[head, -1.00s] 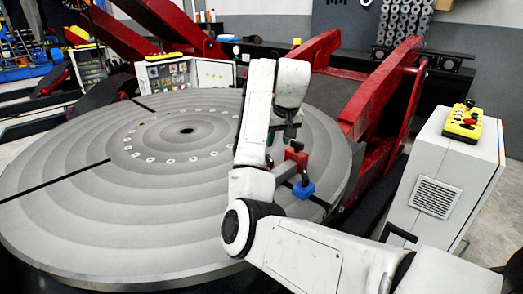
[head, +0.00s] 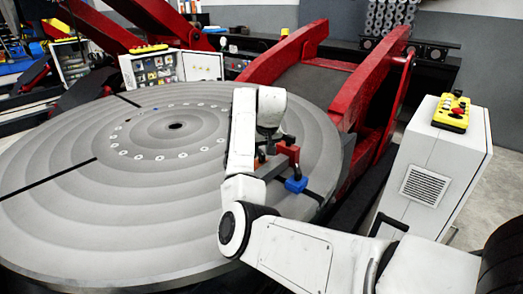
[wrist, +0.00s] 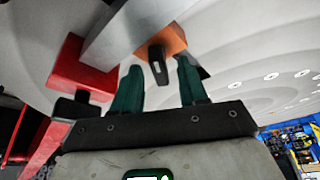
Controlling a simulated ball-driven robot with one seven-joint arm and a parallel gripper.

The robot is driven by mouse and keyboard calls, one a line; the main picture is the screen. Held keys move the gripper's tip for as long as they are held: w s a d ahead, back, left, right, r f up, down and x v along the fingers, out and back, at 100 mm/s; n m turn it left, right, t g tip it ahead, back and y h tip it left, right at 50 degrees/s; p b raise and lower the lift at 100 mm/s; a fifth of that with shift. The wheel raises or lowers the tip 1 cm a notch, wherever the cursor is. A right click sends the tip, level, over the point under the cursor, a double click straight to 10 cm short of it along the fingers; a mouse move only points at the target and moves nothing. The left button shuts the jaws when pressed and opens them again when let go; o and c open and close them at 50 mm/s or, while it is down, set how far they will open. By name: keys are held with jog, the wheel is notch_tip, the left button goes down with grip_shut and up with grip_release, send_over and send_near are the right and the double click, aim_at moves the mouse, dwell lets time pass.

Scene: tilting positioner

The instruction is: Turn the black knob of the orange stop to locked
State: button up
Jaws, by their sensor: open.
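The orange stop (wrist: 172,37) is at the upper middle of the wrist view, beside a grey bar. Its black knob (wrist: 158,70) points down in the picture, slightly tilted. My gripper (wrist: 160,66) is open, with one green finger on each side of the knob and visible gaps; I cannot tell if either touches. In the head view my gripper (head: 269,138) is low over the round table (head: 70,220), and the arm mostly hides the orange stop.
A red block (wrist: 82,70) stands left of the fingers in the wrist view; it also shows in the head view (head: 288,152). A blue block (head: 296,185) sits nearer. A white cabinet (head: 430,170) with a yellow control box (head: 451,113) stands right of the table.

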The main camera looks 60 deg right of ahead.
jog(key=shift+c, duration=0.4)
grip_shut()
dwell(0.4)
jog(key=m+g+p, duration=0.1)
jog(key=m+p, duration=0.1)
jog(key=m, duration=0.1)
jog(key=shift+w+r+h, duration=0.1)
jog(key=shift+h, duration=0.2)
jog(key=m+p, duration=0.1)
jog(key=m, duration=0.1)
jog(key=shift+w+m+g+h, duration=0.1)
jog(key=shift+m+g+h, duration=0.2)
jog(key=shift+g, duration=0.1)
jog(key=m+g, duration=0.1)
jog(key=m, duration=0.1)
jog(key=shift+w+m+p, duration=0.1)
jog(key=shift+m+p, duration=0.2)
jog(key=shift+p, duration=0.05)
jog(key=shift+m+g+b, duration=0.3)
jog(key=shift+m+g, duration=0.4)
jog(key=shift+m, duration=1.3)
